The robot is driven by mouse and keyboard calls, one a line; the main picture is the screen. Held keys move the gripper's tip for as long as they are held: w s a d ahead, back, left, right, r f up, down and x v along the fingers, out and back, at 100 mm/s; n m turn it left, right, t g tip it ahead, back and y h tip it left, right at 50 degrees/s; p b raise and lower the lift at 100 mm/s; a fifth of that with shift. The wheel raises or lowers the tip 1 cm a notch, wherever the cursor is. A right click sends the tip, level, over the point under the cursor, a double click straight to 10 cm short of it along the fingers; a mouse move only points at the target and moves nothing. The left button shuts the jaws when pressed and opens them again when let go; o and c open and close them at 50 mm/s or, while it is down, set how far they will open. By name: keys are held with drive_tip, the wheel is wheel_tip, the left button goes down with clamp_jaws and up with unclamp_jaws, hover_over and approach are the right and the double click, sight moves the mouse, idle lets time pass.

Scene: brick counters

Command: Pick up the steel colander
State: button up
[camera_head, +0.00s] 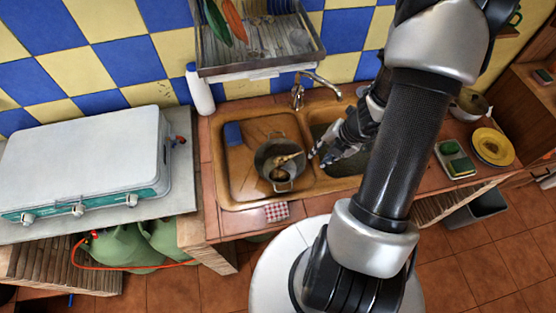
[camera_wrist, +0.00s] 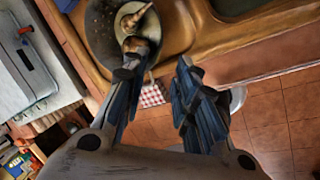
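A dark grey round vessel with loop handles, which looks like the steel colander (camera_head: 267,160), sits in the left sink basin (camera_head: 232,180). Wooden-coloured utensils (camera_head: 288,158) lie inside it. In the wrist view the colander (camera_wrist: 101,38) is at the top left, its speckled wall partly cut off by the frame and partly covered by a finger. My gripper (camera_head: 318,157) is just right of the colander, over the divider between the basins. In the wrist view my gripper (camera_wrist: 157,68) has its fingers apart with nothing held between them. Contact with the colander cannot be told.
A tap (camera_head: 298,95) stands behind the basins, below a dish rack (camera_head: 262,68). A white bottle (camera_head: 200,90) and a white stove (camera_head: 85,160) are at left. Yellow plates (camera_head: 492,147) and a pot (camera_head: 468,106) are at right. A checked cloth (camera_head: 277,212) hangs at the front edge.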

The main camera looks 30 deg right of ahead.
drive_tip(key=b, duration=0.6)
hover_over(300, 170)
drive_tip(key=s+d, duration=0.1)
drive_tip(key=s, duration=0.1)
wheel_tip(300, 170, down, 10)
drive_tip(key=b+x, duration=0.3)
drive_tip(key=x, duration=0.2)
drive_tip(key=shift+a+f, duration=0.1)
drive_tip(key=shift+a, duration=0.05)
clamp_jaws()
